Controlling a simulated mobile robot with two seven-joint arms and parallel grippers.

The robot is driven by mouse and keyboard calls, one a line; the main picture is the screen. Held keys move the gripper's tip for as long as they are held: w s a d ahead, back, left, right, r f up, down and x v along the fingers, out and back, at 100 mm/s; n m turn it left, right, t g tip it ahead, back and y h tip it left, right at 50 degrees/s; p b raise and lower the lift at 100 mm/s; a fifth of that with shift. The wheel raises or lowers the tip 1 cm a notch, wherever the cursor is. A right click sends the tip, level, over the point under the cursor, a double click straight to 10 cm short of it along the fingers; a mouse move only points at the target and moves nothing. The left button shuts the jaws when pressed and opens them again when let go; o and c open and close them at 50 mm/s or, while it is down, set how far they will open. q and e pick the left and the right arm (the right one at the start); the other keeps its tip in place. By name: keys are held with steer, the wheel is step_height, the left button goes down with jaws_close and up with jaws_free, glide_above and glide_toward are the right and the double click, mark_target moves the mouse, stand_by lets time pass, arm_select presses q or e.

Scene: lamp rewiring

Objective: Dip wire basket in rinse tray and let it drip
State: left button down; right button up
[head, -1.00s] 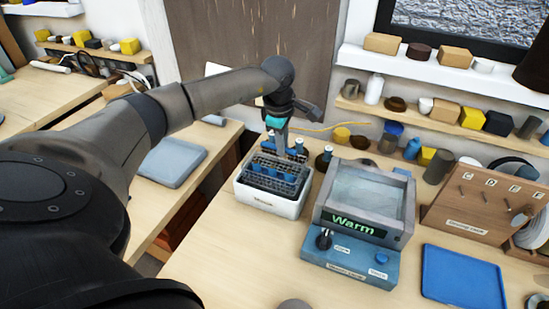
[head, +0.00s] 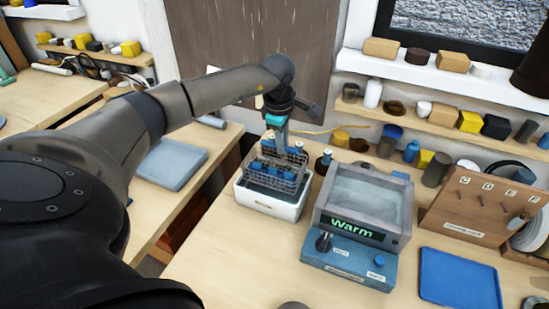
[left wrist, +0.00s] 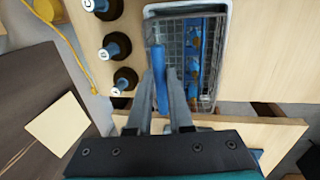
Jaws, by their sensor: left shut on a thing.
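The wire basket (head: 277,182), grey mesh with several blue parts inside, hangs at the mouth of the white rinse tray (head: 266,208) in the head view. Its bottom is partly hidden by the tray's front wall, so I cannot tell whether it is clear of the liquid. My left gripper (head: 284,143) is above the basket, shut on its blue handle. In the left wrist view the gripper's fingers (left wrist: 165,85) straddle the handle, with the basket (left wrist: 193,50) inside the tray's outline (left wrist: 224,12). My right gripper is not in view.
Dark bottles with blue collars (left wrist: 116,45) stand close beside the tray. A blue warming unit (head: 345,262) reading "Warm" stands to its right. A blue tray (head: 460,278) lies farther right. Bare tabletop (head: 225,255) is in front of the rinse tray.

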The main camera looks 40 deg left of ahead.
arm_select(q)
steer(key=shift+r, duration=0.15)
step_height(320, 180, up, 4)
steer(key=p, duration=0.3)
